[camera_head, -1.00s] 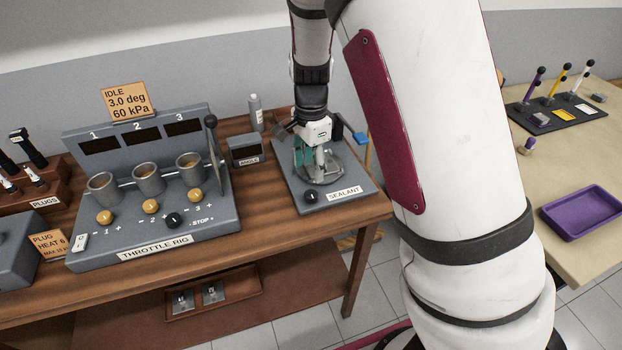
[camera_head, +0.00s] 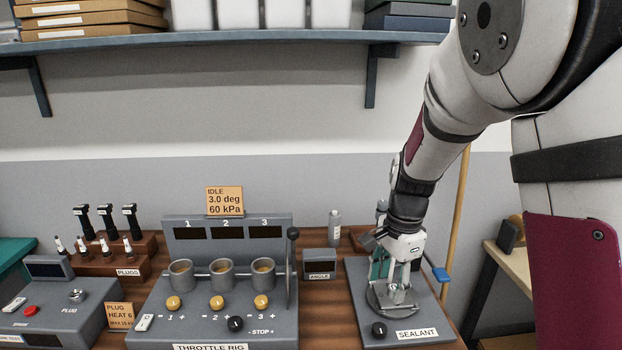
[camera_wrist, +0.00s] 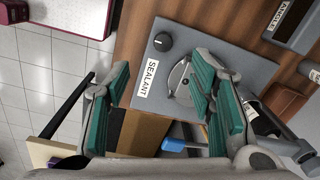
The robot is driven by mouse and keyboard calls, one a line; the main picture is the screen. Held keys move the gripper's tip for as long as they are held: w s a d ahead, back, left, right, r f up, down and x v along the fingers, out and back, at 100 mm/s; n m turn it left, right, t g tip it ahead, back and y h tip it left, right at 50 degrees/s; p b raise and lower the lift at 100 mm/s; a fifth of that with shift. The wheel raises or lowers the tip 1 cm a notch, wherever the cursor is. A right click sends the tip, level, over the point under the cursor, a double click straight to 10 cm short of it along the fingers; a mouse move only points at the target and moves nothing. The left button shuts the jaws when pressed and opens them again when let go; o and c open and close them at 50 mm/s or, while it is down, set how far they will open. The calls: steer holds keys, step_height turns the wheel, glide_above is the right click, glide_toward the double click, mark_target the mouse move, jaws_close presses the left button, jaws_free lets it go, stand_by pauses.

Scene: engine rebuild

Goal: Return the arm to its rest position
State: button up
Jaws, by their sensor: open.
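My gripper (camera_head: 391,290) is over the grey sealant station (camera_head: 358,305) at the right end of the wooden bench. It points down, close above the round metal plate on that station. In the wrist view my gripper (camera_wrist: 160,95) has its two teal-padded fingers spread apart, with nothing between them. The sealant station (camera_wrist: 205,50) shows there with its black knob (camera_wrist: 163,42) and SEALANT label. The round plate (camera_wrist: 178,75) is partly hidden behind one finger. My arm reaches down from the upper right in the head view.
The throttle rig (camera_head: 150,325) stands left of the sealant station, with its upright lever (camera_head: 292,262) nearby. A small angle display (camera_head: 320,262) and a bottle (camera_head: 335,228) stand behind. A blue shelf (camera_head: 210,44) runs above. A pale table (camera_head: 505,268) is at the right.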

steer(key=s+r+n+t, duration=0.2)
steer(key=s+r+n, duration=0.5)
steer(key=s, duration=0.4)
steer(key=s+r+n+t, duration=0.3)
steer(key=s+r+n, duration=0.4)
steer(key=s+r, duration=0.3)
steer(key=shift+s+d, duration=0.2)
steer(key=shift+s, duration=0.65)
